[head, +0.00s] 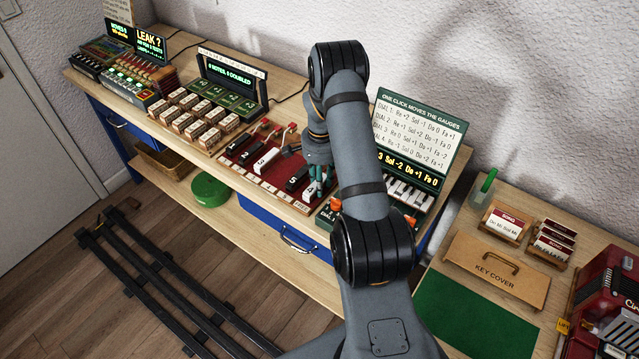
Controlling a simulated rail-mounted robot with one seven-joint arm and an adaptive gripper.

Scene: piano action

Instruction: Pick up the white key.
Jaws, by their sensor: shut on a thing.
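A red board (262,183) on the workbench bears a row of numbered black and white keys. One white key (266,160), marked 3, lies near its middle. Another white key (310,191), which seems marked 4, is at the right end. My gripper (317,185) points down over this right-hand white key and is shut on it. The fingers hide part of the key, and I cannot tell whether it is clear of the board. A black key (297,178) lies just left of it.
A green panel with dials and a small keyboard (410,195) stands close to the right, partly behind my arm. Wooden blocks (190,115) and a green display box (232,88) stand left. A side table holds a key cover (495,268) and a bare green mat (480,318).

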